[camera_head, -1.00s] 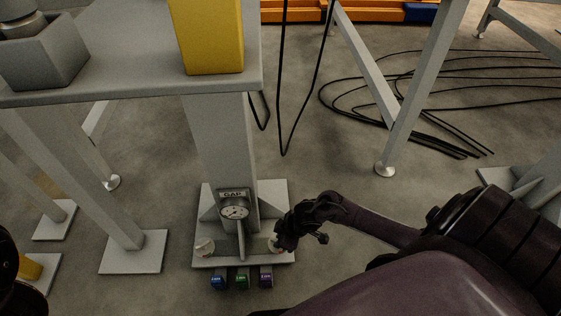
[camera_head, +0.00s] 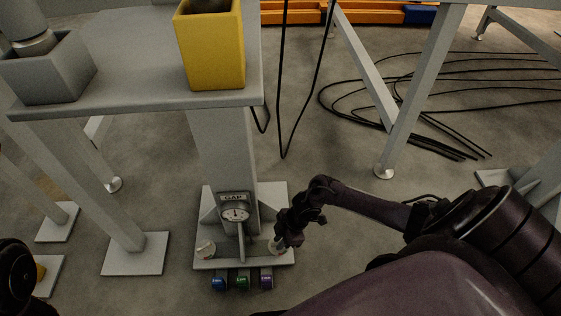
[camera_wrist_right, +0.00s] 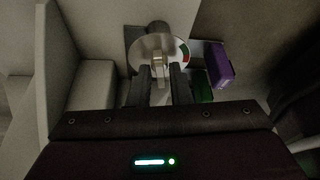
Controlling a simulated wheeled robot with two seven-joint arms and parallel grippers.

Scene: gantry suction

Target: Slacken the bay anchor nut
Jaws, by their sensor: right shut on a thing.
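A pale round disc (camera_head: 204,249) sits on the plate's left side. A matching disc with a red and green edge (camera_wrist_right: 181,50) is on the right side, mostly hidden by my gripper in the head view. My right gripper (camera_head: 277,243) reaches it from the right. In the right wrist view, its fingers (camera_wrist_right: 161,83) are shut on a pale upright tab (camera_wrist_right: 158,73) before that disc, apparently the anchor nut's. My left gripper is out of view.
Blue (camera_head: 218,282), green (camera_head: 242,281) and purple (camera_head: 266,280) blocks sit along the plate's front edge. Black cables (camera_head: 400,100) lie on the floor at the right.

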